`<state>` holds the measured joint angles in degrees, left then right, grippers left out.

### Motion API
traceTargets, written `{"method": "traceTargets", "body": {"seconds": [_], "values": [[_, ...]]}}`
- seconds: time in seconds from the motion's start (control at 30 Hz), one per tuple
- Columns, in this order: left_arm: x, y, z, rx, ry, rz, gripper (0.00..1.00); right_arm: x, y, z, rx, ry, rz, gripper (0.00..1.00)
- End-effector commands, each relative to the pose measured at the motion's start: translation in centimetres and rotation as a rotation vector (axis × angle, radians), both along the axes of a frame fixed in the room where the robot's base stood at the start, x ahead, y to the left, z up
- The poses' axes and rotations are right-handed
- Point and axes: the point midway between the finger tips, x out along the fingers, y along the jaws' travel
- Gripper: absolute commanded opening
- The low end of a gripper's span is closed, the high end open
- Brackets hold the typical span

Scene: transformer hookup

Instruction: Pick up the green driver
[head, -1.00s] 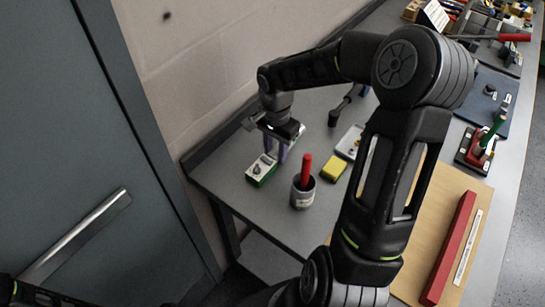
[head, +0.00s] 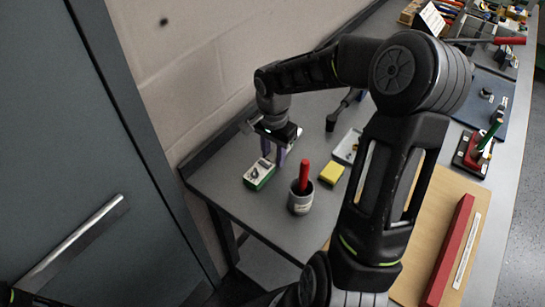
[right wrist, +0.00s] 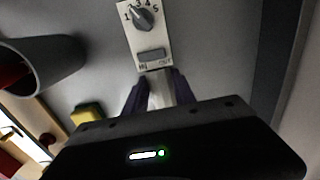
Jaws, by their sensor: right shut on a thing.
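The green driver (head: 490,135) appears as a green handle leaning upright at a red and black stand (head: 473,151) on the right side of the bench. My right gripper (head: 273,158) is far from it, low over the bench's left end, just behind a green and white box (head: 259,174) with a dial. In the right wrist view, the purple fingers (right wrist: 159,92) are shut on a pale piece between them, by the end of the numbered dial panel (right wrist: 142,40). I cannot tell whether the piece belongs to the box. My left gripper is not in view.
A grey cup (head: 301,201) with a red-handled tool (head: 304,175) stands near the box, beside a yellow block (head: 331,174). A long red bar (head: 449,250) lies on a tan board. A wall borders the bench.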

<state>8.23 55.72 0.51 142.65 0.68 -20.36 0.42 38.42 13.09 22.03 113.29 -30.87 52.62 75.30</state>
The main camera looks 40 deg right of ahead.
Motion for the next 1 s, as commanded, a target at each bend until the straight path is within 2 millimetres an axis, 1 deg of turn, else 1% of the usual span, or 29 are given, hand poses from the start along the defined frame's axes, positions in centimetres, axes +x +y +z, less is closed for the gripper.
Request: {"method": "traceTargets", "body": {"seconds": [0.17,0.4,0.53,0.7,1.0], "values": [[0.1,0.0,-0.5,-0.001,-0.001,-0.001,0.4,0.2,0.0,2.3,-0.003,-0.008,0.001,0.0],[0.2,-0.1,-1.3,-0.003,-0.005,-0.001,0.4,0.2,0.0,6.8,-0.002,-0.009,-0.002,0.0],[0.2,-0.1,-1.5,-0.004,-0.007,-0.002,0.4,0.2,0.0,8.6,-0.001,-0.007,0.0,0.0],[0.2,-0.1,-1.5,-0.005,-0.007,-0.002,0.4,0.1,0.1,9.6,0.001,-0.004,0.0,0.0],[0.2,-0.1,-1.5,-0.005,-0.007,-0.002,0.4,0.1,0.0,9.6,0.001,-0.003,0.0,0.0]]}}
